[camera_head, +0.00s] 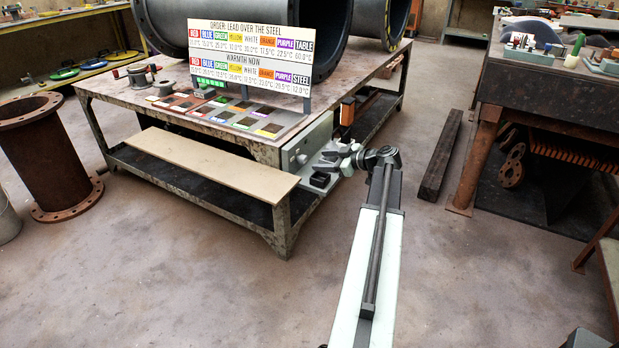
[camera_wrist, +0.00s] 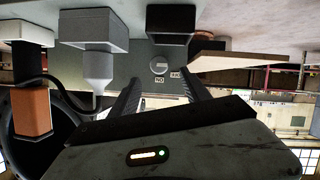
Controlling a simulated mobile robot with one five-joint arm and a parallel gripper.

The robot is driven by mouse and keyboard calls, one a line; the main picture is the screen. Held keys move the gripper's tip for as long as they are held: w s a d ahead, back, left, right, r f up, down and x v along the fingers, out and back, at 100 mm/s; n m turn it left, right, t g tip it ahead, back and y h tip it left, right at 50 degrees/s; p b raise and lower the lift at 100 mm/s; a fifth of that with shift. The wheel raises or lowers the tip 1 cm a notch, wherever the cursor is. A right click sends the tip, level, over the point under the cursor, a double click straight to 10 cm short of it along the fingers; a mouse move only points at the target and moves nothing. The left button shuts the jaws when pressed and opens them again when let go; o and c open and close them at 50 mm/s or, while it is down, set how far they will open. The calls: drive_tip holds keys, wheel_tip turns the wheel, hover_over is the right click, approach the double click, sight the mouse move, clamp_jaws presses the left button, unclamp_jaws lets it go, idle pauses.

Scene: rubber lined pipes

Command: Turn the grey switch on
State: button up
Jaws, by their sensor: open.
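The grey switch (camera_wrist: 159,66) is a small round knob on a grey panel (camera_wrist: 145,57) in the wrist view, which looks upside down. Two small white labels sit by the knob; one seems to read ON inverted, the other is too small to read surely. The panel also shows in the head view (camera_head: 296,146) at the table's near right end. My gripper (camera_wrist: 162,85) is open and empty, its two dark fingers apart on either side of the knob in the picture. In the head view my gripper (camera_head: 326,165) is in front of the panel. I cannot tell any contact with the knob.
An orange block (camera_head: 347,111) and a black box (camera_head: 320,180) are near the panel. A tan board (camera_head: 210,160) lies along the table's front. A sign (camera_head: 250,55) and coloured tiles are on the tabletop (camera_head: 130,92). Floor is clear in front.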

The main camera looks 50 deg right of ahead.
sight(306, 160)
drive_tip(key=shift+s+d+f, duration=0.1)
drive_tip(key=shift+s+d, duration=0.1)
drive_tip(key=b+x, duration=0.2)
drive_tip(key=x, duration=0.6)
drive_tip(key=shift+b, duration=0.3)
drive_tip(key=shift+w, duration=0.1)
clamp_jaws()
